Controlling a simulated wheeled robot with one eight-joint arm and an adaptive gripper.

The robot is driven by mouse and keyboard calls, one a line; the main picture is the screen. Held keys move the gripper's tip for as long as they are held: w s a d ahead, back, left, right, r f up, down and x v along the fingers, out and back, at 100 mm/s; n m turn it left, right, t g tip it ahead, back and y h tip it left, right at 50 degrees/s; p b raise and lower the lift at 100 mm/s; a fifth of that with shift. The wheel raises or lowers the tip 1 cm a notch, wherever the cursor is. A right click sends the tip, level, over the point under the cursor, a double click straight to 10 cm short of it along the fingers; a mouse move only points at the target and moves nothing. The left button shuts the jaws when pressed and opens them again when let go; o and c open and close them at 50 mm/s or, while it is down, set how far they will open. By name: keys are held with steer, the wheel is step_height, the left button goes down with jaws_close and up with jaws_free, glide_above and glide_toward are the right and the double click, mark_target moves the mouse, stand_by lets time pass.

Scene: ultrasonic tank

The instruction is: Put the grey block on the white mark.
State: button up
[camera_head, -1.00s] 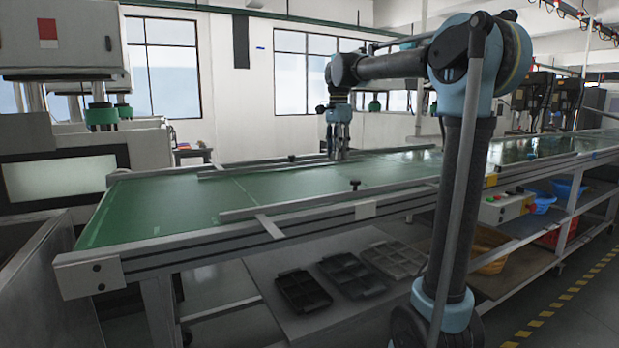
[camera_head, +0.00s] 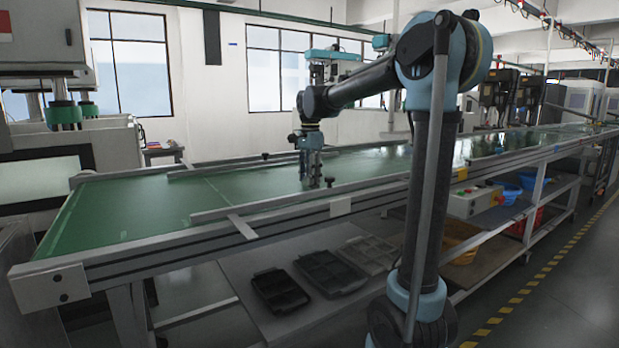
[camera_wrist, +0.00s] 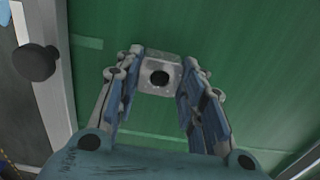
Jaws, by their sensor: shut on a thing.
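My gripper (camera_wrist: 158,80) is shut on the grey block (camera_wrist: 159,67), which sits between the two fingertips in the wrist view. The block has a dark round hole in its face. In the head view my gripper (camera_head: 310,178) points down over the green belt (camera_head: 130,205), close to the near rail. The block cannot be made out there. Whether it touches the belt is hard to tell. A pale strip (camera_wrist: 87,42) shows on the belt left of the gripper in the wrist view. I cannot tell whether it is the white mark.
A black knob (camera_head: 329,182) stands on the near rail beside the gripper; a dark knob (camera_wrist: 35,62) shows in the wrist view. The belt's left part is clear. Dark trays (camera_head: 279,290) lie on the shelf below. A control box (camera_head: 475,203) hangs at the right.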

steer(key=o, duration=1.1)
step_height(320, 180, up, 12)
steer(key=shift+s+r, duration=0.1)
stand_by(0.4)
